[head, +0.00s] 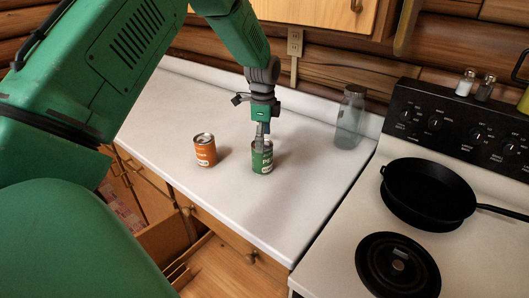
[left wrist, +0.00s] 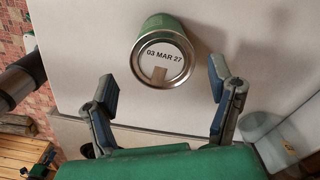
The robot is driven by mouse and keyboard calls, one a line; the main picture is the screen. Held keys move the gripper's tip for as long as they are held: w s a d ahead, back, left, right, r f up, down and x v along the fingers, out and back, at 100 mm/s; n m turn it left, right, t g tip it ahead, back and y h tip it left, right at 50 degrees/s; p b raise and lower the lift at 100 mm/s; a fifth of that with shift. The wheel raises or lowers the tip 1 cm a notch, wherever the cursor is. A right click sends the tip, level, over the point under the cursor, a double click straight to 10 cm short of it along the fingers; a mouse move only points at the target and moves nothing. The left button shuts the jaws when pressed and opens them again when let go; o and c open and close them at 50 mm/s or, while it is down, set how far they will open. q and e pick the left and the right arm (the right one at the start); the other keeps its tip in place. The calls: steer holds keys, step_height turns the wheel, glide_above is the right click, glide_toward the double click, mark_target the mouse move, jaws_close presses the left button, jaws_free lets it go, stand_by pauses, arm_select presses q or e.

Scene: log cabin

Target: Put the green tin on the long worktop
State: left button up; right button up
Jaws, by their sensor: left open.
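The green tin (head: 262,160) stands upright on the long white worktop (head: 180,110), to the right of an orange tin (head: 205,150). My left gripper (head: 262,132) points down just above and behind the green tin in the head view, partly covering its top. In the left wrist view the jaws (left wrist: 163,95) are spread wide and empty. The green tin (left wrist: 160,25) shows there beyond the fingertips, its round end, marked "03 MAR 27", facing the camera. My right gripper is not in view.
A clear glass jar (head: 350,118) stands at the back right of the worktop. The stove to the right carries a black frying pan (head: 428,192). The worktop in front of and right of the green tin is clear.

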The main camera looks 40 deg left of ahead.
arm_select(q)
steer(key=r, duration=0.5)
steer(key=shift+a+r, duration=0.2)
steer(key=shift+a, duration=0.2)
steer(key=shift+d+r, duration=0.1)
steer(key=shift+r, duration=0.25)
steer(key=shift+d+r, duration=0.1)
steer(key=shift+d, duration=0.1)
steer(key=shift+a, duration=0.15)
